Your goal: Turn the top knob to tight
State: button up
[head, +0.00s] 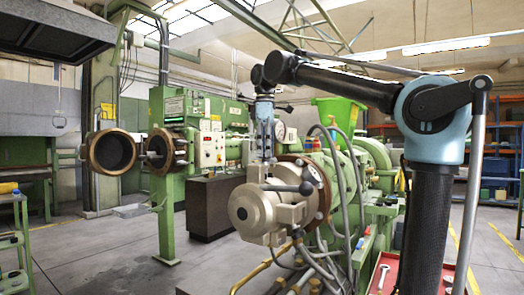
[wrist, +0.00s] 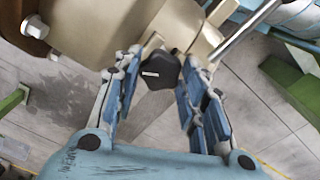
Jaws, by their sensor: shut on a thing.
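The black top knob (wrist: 160,70) sits on a cream machine housing (wrist: 110,28) in the wrist view. It has lobed edges and a short white mark on its face. My gripper (wrist: 158,72) is shut on the knob, with one blue-padded finger on each side of it. In the head view my gripper (head: 266,156) points down at the top of the cream extruder head (head: 262,208). The knob cannot be made out there, behind the fingers. I cannot read any tight marking around it.
Grey hoses (head: 340,170) rise close on the right. A green machine (head: 200,125) stands behind at left. The floor (head: 110,255) at front left is open.

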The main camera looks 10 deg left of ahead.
jog(key=shift+w+m, duration=0.2)
jog(key=shift+m, duration=0.1)
dwell(1.2)
jog(key=o, duration=1.1)
jog(key=shift+w+d+f, duration=0.1)
jog(key=shift+w+f, duration=0.05)
jog(key=shift+w, duration=0.2)
jog(key=shift+c, duration=0.2)
jog(key=shift+w+f, duration=0.25)
jog(key=shift+w, duration=0.15)
jog(key=shift+s+r, duration=0.35)
jog(key=shift+s, duration=0.3)
jog(key=shift+r, duration=0.2)
notch_tip(320, 180, up, 12)
jog(key=shift+f, duration=0.25)
